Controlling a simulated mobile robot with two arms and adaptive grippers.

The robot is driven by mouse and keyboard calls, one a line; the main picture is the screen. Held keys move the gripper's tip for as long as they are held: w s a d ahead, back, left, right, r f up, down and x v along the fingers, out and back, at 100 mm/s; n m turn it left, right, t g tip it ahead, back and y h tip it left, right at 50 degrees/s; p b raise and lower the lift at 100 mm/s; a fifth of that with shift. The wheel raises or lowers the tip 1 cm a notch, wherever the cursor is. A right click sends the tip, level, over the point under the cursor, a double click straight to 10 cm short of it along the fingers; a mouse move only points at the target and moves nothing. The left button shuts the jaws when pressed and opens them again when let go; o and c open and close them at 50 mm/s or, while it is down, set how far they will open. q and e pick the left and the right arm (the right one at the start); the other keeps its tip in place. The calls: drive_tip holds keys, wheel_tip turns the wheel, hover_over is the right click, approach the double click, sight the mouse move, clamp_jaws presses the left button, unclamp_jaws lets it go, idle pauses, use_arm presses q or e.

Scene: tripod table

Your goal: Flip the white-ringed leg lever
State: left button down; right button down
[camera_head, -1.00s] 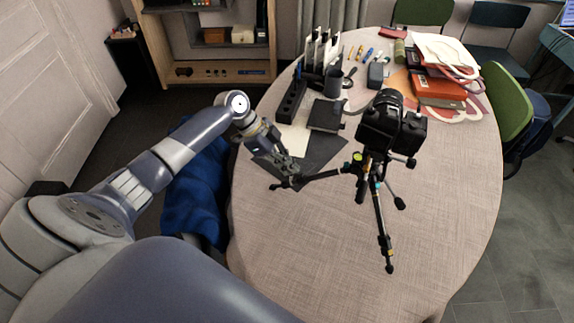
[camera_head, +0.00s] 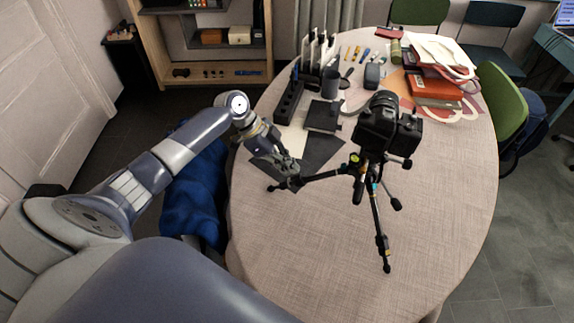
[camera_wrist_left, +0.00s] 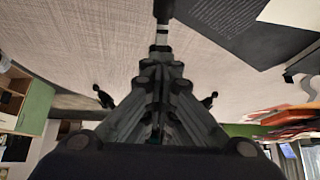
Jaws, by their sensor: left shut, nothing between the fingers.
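A black camera (camera_head: 388,128) stands on a black tripod (camera_head: 371,186) on the table. One tripod leg (camera_head: 325,175) reaches left towards my left gripper (camera_head: 291,181). My left gripper is shut and empty, at the outer end of this leg; I cannot tell whether it touches it. In the left wrist view, the closed fingers (camera_wrist_left: 161,70) point at a dark leg (camera_wrist_left: 162,12) with a white ring (camera_wrist_left: 162,31) just beyond the fingertips. The lever itself cannot be made out, being small or hidden by the fingers. My right gripper is out of view.
The oval table (camera_head: 300,250) is clear in front of the tripod. Behind are a black organizer (camera_head: 289,100), a dark cup (camera_head: 330,82) and a black notebook (camera_head: 322,115). Red books (camera_head: 433,88) lie at the back right. A blue chair (camera_head: 196,190) stands left of the table.

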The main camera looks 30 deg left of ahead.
use_arm(q)
drive_tip(key=shift+w+d+r, duration=0.15)
drive_tip(key=shift+d+r, duration=0.15)
drive_tip(key=shift+d, duration=0.05)
drive_tip(key=c, duration=2.1)
unclamp_jaws()
drive_tip(key=shift+r+p, duration=0.1)
drive_tip(key=shift+p, duration=0.25)
drive_tip(key=p+v, duration=0.3)
drive_tip(key=v, duration=0.2)
drive_tip(key=shift+a+r, duration=0.25)
drive_tip(key=shift+r, duration=0.05)
